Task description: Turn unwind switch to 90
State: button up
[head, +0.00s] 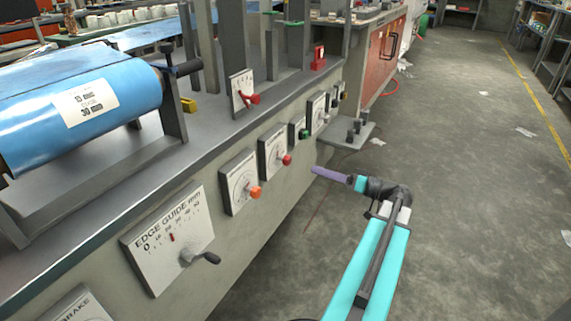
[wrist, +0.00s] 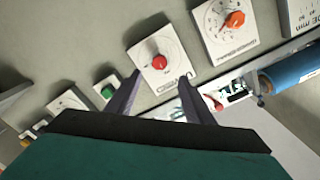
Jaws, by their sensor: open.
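A white dial panel (wrist: 158,48) with a red knob (wrist: 159,62) lies ahead of my gripper in the wrist view. Its large label is upside down and partly hidden; it looks like it begins with "UNWIND", but I cannot read it surely. In the head view the same red knob (head: 287,160) sits on the cabinet front, on its panel (head: 272,147). My gripper (wrist: 160,79) is open, its two purple fingers on either side of the knob's line, with nothing between them. In the head view my gripper (head: 315,169) is a short gap to the right of the knob.
A panel with an orange knob (head: 255,192) is nearer, and a green knob (head: 303,134) is farther along. The edge guide panel (head: 170,240) has a dark crank (head: 205,258). A grey ledge (head: 345,136) juts out beyond.

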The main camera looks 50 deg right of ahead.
aim_at(290, 162)
jog(key=shift+b+x, duration=2.4)
jog(key=shift+x, duration=4.35)
